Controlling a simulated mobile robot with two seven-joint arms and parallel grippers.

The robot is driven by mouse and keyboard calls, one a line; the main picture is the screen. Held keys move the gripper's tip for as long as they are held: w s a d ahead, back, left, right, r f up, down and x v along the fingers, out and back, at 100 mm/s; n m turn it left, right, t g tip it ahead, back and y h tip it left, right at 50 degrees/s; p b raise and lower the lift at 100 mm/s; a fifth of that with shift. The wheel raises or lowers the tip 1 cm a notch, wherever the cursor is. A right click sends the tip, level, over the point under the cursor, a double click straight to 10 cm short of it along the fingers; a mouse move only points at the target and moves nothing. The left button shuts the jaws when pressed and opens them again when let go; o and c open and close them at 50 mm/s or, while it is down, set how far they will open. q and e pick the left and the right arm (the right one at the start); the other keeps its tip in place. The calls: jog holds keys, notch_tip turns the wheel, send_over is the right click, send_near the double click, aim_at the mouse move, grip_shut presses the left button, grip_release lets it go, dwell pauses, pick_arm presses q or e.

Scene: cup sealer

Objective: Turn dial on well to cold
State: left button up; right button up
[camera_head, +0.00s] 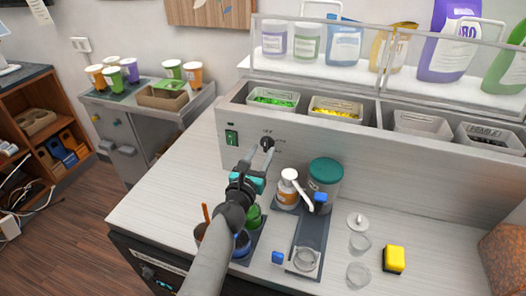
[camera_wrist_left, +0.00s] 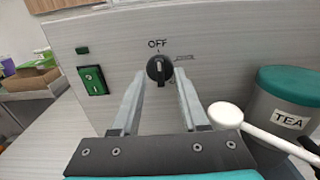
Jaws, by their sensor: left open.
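The dial (camera_wrist_left: 159,69) is a black round knob on the steel front panel of the well (camera_head: 350,148). In the left wrist view its pointer looks near upright, by the "OFF" mark; other marks to its right are too small to read. The dial also shows in the head view (camera_head: 267,143). My left gripper (camera_wrist_left: 161,83) is open, with its two fingers to either side of the dial and just below it; I cannot tell whether they touch it. It also shows in the head view (camera_head: 259,155). My right gripper is not in view.
A green switch (camera_wrist_left: 93,80) is left of the dial. Bins of toppings (camera_head: 273,99) sit above.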

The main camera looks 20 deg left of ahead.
pick_arm(q)
jog(key=shift+w, duration=0.8)
grip_shut()
